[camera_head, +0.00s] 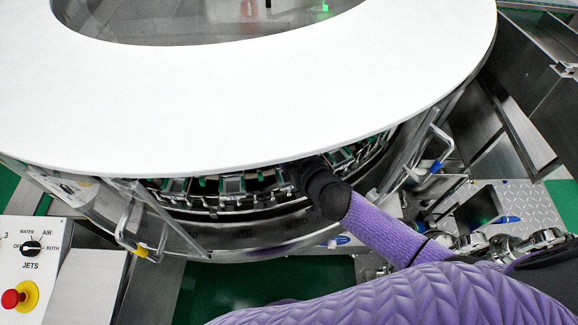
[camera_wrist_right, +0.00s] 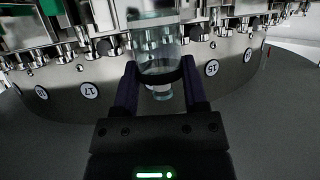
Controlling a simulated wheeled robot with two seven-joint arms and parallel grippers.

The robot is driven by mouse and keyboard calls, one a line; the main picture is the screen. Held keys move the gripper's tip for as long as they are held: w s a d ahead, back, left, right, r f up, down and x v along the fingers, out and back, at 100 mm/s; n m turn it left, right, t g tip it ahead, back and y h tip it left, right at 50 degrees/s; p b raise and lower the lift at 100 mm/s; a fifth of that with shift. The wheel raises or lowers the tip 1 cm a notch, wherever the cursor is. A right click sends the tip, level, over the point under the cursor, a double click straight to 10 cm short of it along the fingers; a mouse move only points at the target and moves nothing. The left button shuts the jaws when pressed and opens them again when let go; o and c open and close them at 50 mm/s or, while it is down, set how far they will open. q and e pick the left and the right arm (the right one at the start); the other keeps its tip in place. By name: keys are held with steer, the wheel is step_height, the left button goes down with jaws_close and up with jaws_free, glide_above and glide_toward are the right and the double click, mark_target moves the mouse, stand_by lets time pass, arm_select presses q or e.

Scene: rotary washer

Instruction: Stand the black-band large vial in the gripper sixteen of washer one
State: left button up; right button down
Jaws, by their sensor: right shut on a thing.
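The clear large vial (camera_wrist_right: 157,45) with a black band (camera_wrist_right: 162,76) is between the fingers of my right gripper (camera_wrist_right: 160,68), which is shut on it. Its narrow neck points toward the camera in the right wrist view, and its wide end overlaps the row of metal washer grippers. The plates reading 15 (camera_wrist_right: 211,68) and 17 (camera_wrist_right: 90,90) appear upside down on either side. The vial hides the place between them, so plate 16 does not show. In the head view my right arm reaches under the white rim of the washer (camera_head: 300,100). My left gripper is out of view.
More metal washer grippers (camera_head: 232,184) run along the carousel below the white rim. A latch handle with a yellow tip (camera_head: 142,250) and one with a blue tip (camera_head: 436,166) flank the opening. A jets control panel with a red button (camera_head: 11,298) stands at lower left.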

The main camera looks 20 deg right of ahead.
step_height(320, 180, down, 4)
steer(key=shift+r+b, duration=0.1)
steer(key=shift+b, duration=0.7)
steer(key=shift+r, duration=0.1)
steer(key=c, duration=0.6)
jaws_free()
steer(key=shift+f, duration=0.25)
steer(key=o, duration=0.5)
steer(key=shift+r, duration=0.1)
